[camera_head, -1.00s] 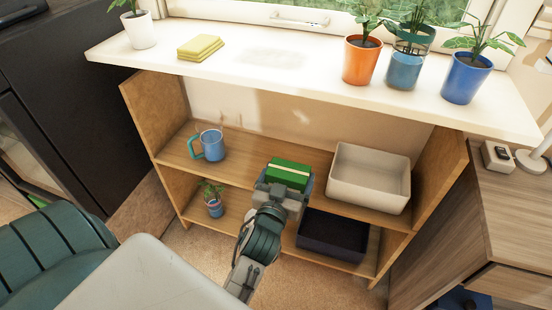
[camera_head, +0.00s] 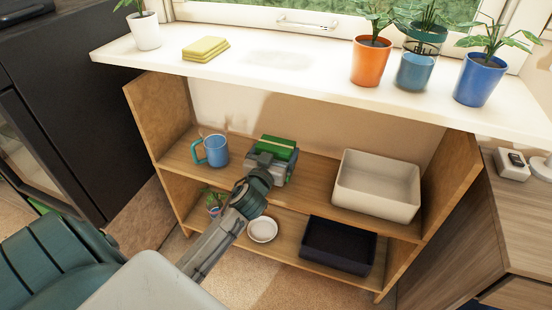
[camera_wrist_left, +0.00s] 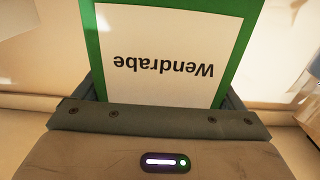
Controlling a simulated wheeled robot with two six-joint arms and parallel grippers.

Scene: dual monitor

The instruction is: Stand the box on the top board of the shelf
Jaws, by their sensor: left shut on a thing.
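My left gripper (camera_head: 270,166) is shut on a green box (camera_head: 276,147). The arm reaches into the shelf bay below the sill. The box is at the upper wooden board (camera_head: 316,178), between the blue mug and the white bin. I cannot tell whether it touches the board. In the left wrist view the box (camera_wrist_left: 160,55) fills the space between the jaws, showing a white label with "Wendrabe" upside down and a green border. The gripper hides its lower part in the head view. My right gripper is not in view.
A blue mug (camera_head: 216,151) stands left of the box, and a white bin (camera_head: 377,186) right of it. The lower board holds a small plant (camera_head: 214,203), a white dish (camera_head: 262,229) and a dark bin (camera_head: 338,245). The white sill (camera_head: 290,88) overhangs, with potted plants and yellow sponges (camera_head: 205,49).

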